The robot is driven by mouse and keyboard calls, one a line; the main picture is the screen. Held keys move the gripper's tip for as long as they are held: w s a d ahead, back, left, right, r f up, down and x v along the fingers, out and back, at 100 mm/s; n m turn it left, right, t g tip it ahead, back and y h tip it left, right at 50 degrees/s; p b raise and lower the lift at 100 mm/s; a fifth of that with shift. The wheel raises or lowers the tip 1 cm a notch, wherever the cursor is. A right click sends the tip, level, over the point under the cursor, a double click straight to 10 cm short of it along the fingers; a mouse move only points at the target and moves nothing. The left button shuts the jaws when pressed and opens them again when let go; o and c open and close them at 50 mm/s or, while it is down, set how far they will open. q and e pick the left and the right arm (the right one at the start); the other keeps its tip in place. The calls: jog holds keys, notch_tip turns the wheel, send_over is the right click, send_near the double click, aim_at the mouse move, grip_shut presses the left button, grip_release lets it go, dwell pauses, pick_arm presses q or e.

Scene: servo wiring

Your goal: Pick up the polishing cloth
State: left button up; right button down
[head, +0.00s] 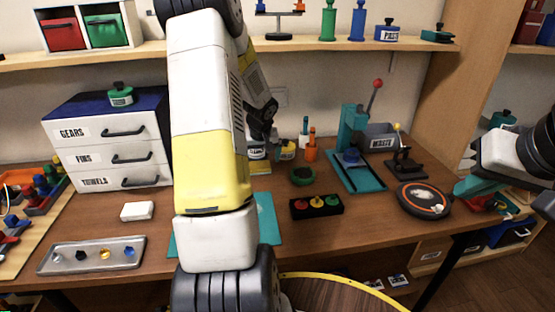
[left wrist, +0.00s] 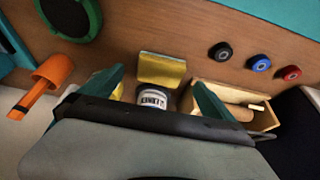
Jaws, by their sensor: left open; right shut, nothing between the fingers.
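A yellow folded piece (left wrist: 162,70) that looks like the polishing cloth lies in the left wrist view, just beyond my left gripper (left wrist: 160,82). The two teal fingers are spread apart, with nothing held between them. A white labelled jar (left wrist: 152,98) sits between the fingers, nearer the palm. My right gripper (head: 472,186) is at the right, past the bench edge, shut and empty.
An open wooden box (left wrist: 235,105) stands beside my left gripper. A teal press (head: 354,130), a button box (head: 316,207) and a round pad (head: 423,199) occupy the bench's right half.

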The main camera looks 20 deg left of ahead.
aim_at(259, 166)
pick_arm(q)
jog(key=x, duration=0.4)
jog(key=shift+s+f, duration=0.1)
jog(key=shift+f, duration=0.35)
jog(key=c, duration=1.4)
jog(key=shift+o, duration=0.2)
jog(key=shift+r, duration=0.15)
jog(key=shift+a+r, duration=0.1)
jog(key=shift+r, duration=0.5)
notch_tip(259, 166, up, 2)
jog(key=shift+r, duration=0.2)
jog(key=s+d, duration=0.2)
jog(key=s, duration=0.2)
jog(key=s+d, duration=0.3)
jog(key=s, duration=0.2)
jog(key=s+d+r, duration=0.1)
jog(key=s+d, duration=0.2)
jog(key=s, duration=0.1)
jog(key=shift+s+d, duration=0.25)
jog(key=shift+s, duration=0.1)
